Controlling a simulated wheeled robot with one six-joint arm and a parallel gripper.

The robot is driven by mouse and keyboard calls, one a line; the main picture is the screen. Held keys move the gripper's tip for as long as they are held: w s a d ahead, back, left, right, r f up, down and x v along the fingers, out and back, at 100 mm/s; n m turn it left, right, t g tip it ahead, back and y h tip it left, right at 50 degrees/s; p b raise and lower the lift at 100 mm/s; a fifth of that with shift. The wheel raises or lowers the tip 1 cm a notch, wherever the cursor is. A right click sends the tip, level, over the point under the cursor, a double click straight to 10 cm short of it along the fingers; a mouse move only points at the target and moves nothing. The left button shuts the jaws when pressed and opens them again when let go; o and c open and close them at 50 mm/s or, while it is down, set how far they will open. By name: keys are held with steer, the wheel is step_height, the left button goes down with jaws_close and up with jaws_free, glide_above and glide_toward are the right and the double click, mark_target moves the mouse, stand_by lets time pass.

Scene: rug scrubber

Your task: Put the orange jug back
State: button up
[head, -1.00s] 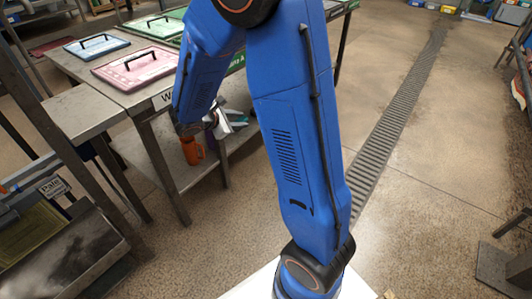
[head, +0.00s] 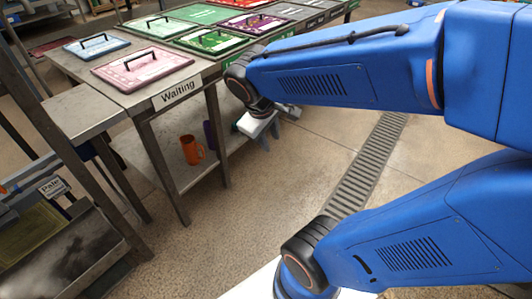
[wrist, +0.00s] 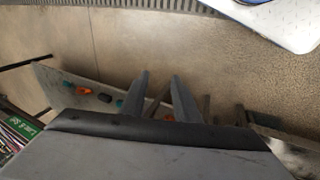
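The orange jug (head: 193,150) stands upright on the lower shelf of the metal table, in the head view, with its handle to the right. A purple jug (head: 209,135) is just behind it, partly hidden by a table leg. My gripper (head: 264,138) is to the right of the jugs, beyond the shelf's edge, and clear of the orange jug. In the wrist view my gripper (wrist: 158,84) has its two fingers apart with nothing between them. A small orange thing (wrist: 83,91) lies on a grey surface there; I cannot tell if it is the jug.
The table (head: 135,97) carries pink, blue, green and purple lidded panels and a "Waiting" sign (head: 178,92). A metal rack (head: 70,245) stands at the left. A drain grate (head: 365,165) crosses the floor, which is open to the right of the table.

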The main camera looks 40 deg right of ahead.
steer(key=s+a+r+m+t+y, duration=0.2)
steer(key=s+a+r+m+y, duration=0.1)
steer(key=s+a, duration=0.3)
steer(key=shift+s+t+y, duration=0.3)
steer(key=shift+s, duration=0.1)
stand_by(1.0)
